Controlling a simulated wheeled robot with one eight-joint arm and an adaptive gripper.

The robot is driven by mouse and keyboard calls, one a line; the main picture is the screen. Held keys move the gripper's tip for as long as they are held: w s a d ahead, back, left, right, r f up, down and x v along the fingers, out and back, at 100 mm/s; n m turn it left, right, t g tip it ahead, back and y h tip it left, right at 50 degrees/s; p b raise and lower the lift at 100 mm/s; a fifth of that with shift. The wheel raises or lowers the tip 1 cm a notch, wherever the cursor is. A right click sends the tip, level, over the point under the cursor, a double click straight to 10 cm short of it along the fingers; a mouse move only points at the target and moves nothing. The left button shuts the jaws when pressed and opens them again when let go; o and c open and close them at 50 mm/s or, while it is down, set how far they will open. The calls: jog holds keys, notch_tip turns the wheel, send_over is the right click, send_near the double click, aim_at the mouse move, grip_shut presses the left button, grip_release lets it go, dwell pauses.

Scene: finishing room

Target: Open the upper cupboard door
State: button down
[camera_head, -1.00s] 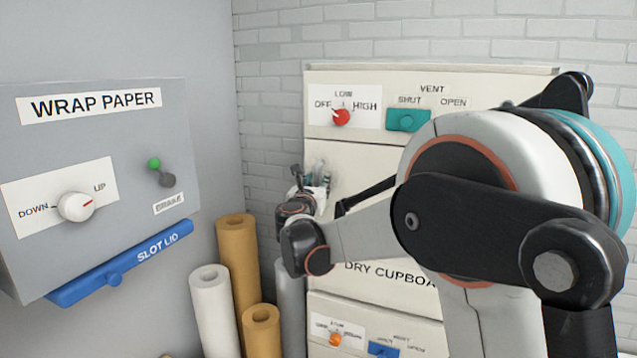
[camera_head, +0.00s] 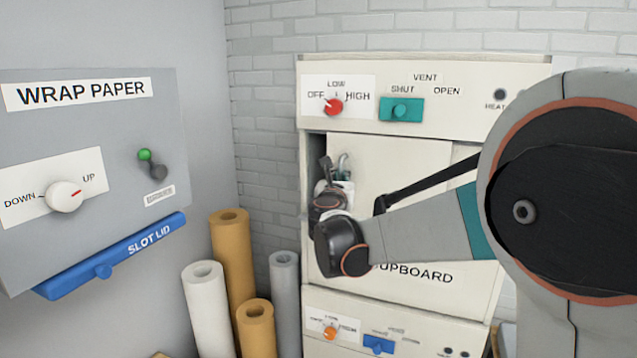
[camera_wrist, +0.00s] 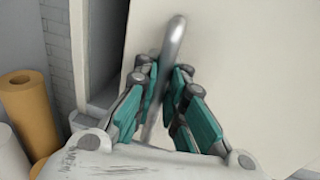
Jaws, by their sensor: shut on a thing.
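The upper cupboard door (camera_head: 410,160) is a cream panel marked with a partly hidden CUPBOARD label. A dark gap (camera_head: 315,155) shows along its left edge, so it stands partly open. In the wrist view, the door (camera_wrist: 245,60) fills the right side, with the recess and cupboard side wall to its left. Its silver bar handle (camera_wrist: 174,38) runs between the teal fingers of my gripper (camera_wrist: 164,68), which is shut on it. In the head view my gripper (camera_head: 342,170) is at the door's left side, and my wrist hides part of the door.
Above the door is a panel with a red knob (camera_head: 333,106) and a teal vent slider (camera_head: 401,110). Below is an orange knob (camera_head: 330,332) and a blue slider (camera_head: 378,344). Paper rolls (camera_head: 233,255) stand at left, below the wrap paper unit (camera_head: 95,120).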

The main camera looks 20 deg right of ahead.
jog(key=s+d+b, duration=0.1)
jog(key=s+d, duration=0.6)
jog(key=d, duration=0.3)
jog(key=shift+s+d+b, duration=0.3)
jog(key=shift+s, duration=0.1)
jog(key=shift+f, duration=0.1)
jog(key=c, duration=1.7)
grip_release()
jog(key=shift+a, duration=0.15)
jog(key=shift+o, duration=0.2)
jog(key=v, duration=1.2)
jog(key=shift+s, duration=0.15)
